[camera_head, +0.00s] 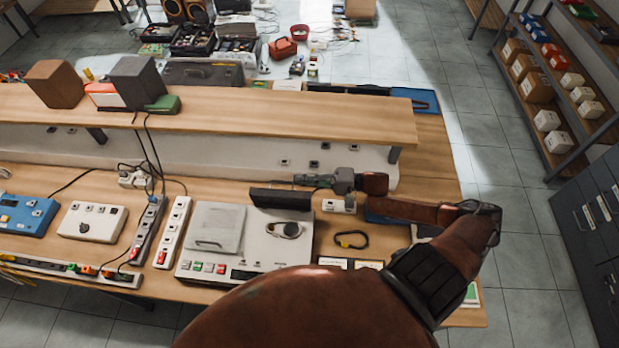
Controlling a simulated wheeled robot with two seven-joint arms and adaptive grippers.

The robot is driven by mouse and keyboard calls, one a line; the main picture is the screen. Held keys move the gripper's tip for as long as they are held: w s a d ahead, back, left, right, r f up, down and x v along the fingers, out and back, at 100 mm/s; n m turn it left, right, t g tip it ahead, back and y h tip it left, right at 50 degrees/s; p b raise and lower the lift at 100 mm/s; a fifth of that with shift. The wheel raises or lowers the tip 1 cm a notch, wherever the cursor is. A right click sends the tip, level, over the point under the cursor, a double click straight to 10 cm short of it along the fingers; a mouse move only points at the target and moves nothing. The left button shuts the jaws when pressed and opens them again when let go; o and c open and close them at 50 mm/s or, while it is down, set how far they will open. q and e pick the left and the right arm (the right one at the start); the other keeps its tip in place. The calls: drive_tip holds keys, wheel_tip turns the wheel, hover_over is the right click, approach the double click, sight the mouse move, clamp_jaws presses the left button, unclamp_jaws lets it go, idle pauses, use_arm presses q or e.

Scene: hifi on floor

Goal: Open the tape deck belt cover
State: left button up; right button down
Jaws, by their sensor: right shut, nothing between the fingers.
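The tape deck (188,272) is a light grey box on the workbench, with red and green buttons along its front. Its right part is uncovered and shows a round pulley-like part (284,230). A dark flap (280,199), which looks like the belt cover, stands raised along the back edge of that part. My right gripper (302,180) is shut and empty, just behind and above the flap, pointing left. I cannot tell whether its fingertips touch the flap. My left gripper is not in view.
A black belt loop (352,240) lies right of the deck. Power strips (174,228) and a white device (92,221) stand to the left. A raised shelf (260,112) runs behind. My right arm covers the front right of the bench.

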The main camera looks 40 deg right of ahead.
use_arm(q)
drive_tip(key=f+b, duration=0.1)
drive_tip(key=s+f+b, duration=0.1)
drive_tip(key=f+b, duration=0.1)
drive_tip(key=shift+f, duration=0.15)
use_arm(e)
drive_tip(key=s+d, duration=0.4)
drive_tip(key=d, duration=0.7)
drive_tip(key=shift+f, duration=0.15)
